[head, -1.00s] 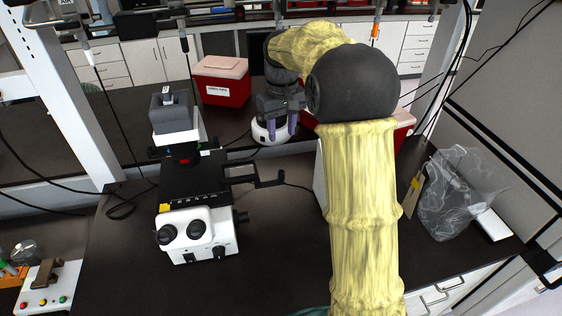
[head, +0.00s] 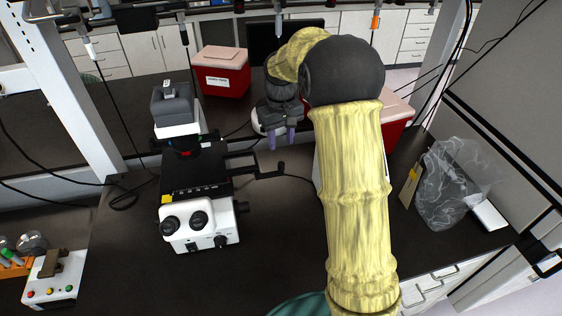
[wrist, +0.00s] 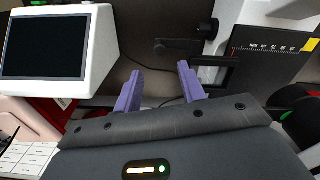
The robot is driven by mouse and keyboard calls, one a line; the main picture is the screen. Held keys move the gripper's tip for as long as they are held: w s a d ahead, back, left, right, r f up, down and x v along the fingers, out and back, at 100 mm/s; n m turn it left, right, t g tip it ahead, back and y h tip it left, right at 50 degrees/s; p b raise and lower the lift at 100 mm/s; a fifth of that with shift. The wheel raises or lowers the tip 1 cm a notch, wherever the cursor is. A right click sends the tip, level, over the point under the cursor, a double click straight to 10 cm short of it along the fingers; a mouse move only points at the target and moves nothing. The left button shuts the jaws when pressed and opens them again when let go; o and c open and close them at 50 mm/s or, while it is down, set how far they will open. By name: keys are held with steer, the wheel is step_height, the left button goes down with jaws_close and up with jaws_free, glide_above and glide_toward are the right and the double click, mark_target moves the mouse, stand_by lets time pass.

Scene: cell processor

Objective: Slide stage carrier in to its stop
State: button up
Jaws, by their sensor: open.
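The microscope (head: 200,228) stands on the dark bench, left of my arm. Its stage carrier (head: 268,174) is a thin black frame sticking out to the right of the black stage, with a small knobbed end. In the wrist view the carrier (wrist: 215,61) shows beyond and right of my fingers, beside the stage with its printed scale (wrist: 280,47). My gripper (head: 281,138) points down with two purple fingers, behind the carrier's outer end in the head view. In the wrist view my gripper (wrist: 160,74) is open, with nothing between the fingers. I see no contact with the carrier.
A white device with a dark screen (wrist: 45,47) stands left of my fingers in the wrist view. A red box (head: 222,75) is at the back. A clear plastic bag (head: 450,185) lies at the right. The bench front is clear.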

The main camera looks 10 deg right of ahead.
mark_target(281, 163)
step_height(281, 163, down, 10)
steer(key=p, duration=0.2)
steer(key=shift+r+p, duration=0.15)
steer(key=shift+p, duration=0.2)
steer(key=shift+f, duration=0.35)
steer(key=shift+s, duration=0.15)
jaws_close()
